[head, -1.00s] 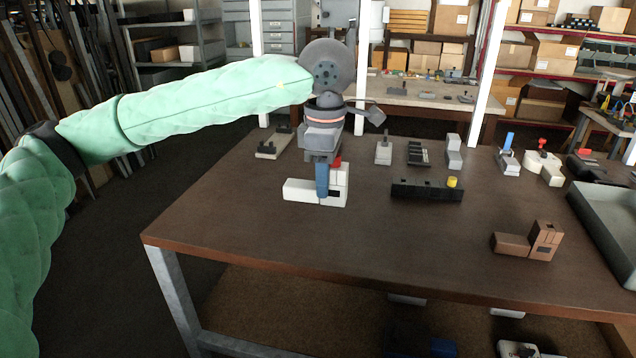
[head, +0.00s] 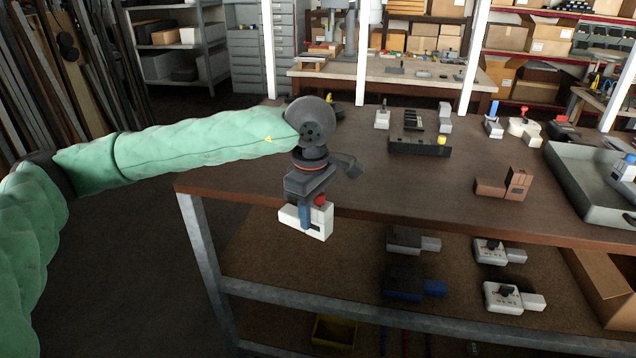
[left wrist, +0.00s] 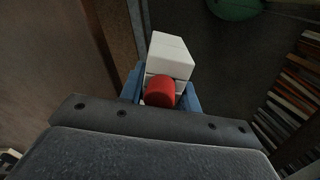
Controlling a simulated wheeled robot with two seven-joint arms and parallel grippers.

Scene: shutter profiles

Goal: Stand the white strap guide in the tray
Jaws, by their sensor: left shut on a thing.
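The white strap guide (head: 319,222), a blocky white piece with a red knob, hangs in my left gripper (head: 305,217) in front of the table's near left edge. One blue finger covers part of it. In the left wrist view the white piece (left wrist: 170,50) and its red knob sit between the two blue fingers (left wrist: 160,95), which are shut on it. The grey tray (head: 598,214) stands at the far right of the tabletop, well away from the gripper. A grey-white piece with a blue top (head: 622,172) is in it. My right gripper is not in view.
The brown tabletop (head: 400,190) has a brown block piece (head: 505,186) left of the tray. A black rail with a yellow knob (head: 419,146) and several small fixtures stand farther back. The lower shelf holds several pieces and a cardboard box (head: 605,285). The middle front is clear.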

